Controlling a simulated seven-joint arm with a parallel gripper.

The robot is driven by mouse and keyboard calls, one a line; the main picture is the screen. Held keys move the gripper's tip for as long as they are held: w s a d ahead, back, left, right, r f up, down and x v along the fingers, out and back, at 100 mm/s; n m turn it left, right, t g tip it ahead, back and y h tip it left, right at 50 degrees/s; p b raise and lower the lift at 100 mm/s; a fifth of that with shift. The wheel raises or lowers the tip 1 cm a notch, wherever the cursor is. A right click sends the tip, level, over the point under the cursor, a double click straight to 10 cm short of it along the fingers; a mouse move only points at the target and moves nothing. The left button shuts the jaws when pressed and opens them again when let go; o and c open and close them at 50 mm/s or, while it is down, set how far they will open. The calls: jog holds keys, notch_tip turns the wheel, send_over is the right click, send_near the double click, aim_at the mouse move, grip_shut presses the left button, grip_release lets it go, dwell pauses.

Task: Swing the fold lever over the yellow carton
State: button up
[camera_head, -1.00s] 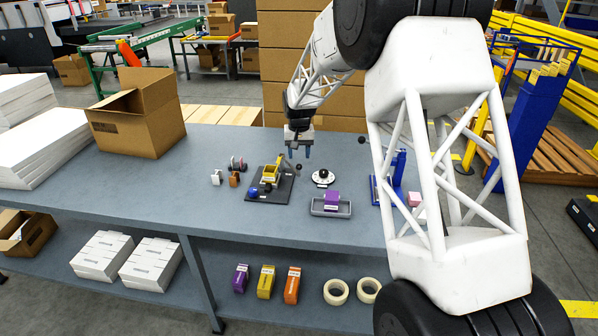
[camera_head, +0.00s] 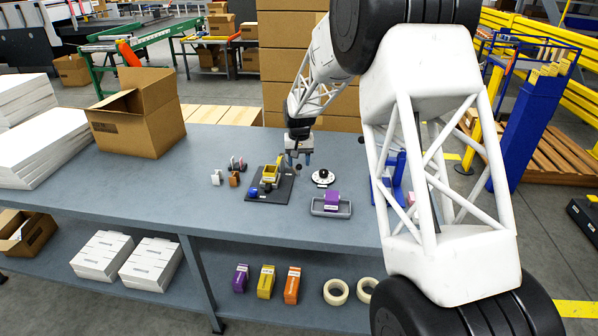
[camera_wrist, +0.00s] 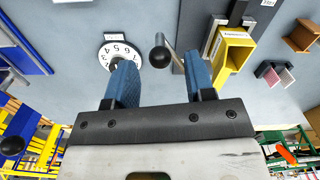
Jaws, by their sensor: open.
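The yellow carton (camera_head: 270,173) sits on a dark fixture plate (camera_head: 284,190) on the grey-blue table. It also shows in the wrist view (camera_wrist: 234,50), at the upper right. The fold lever, a thin rod with a black ball knob (camera_wrist: 158,59), stands beside the carton; its knob lies between my finger lines in the wrist view. My gripper (camera_head: 299,160) is above the back right of the fixture. Its two blue fingers (camera_wrist: 162,75) are apart, one on each side of the knob in the picture. I cannot tell whether either finger touches the lever.
A round numbered dial (camera_head: 323,177) and a grey tray with a purple box (camera_head: 332,198) stand right of the fixture. Small blocks (camera_head: 234,180) lie to its left. A blue stand (camera_head: 392,172) is farther right, partly hidden by my arm. The front table strip is clear.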

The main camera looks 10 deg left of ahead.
aim_at(299, 170)
jog(key=shift+f, duration=2.35)
grip_shut()
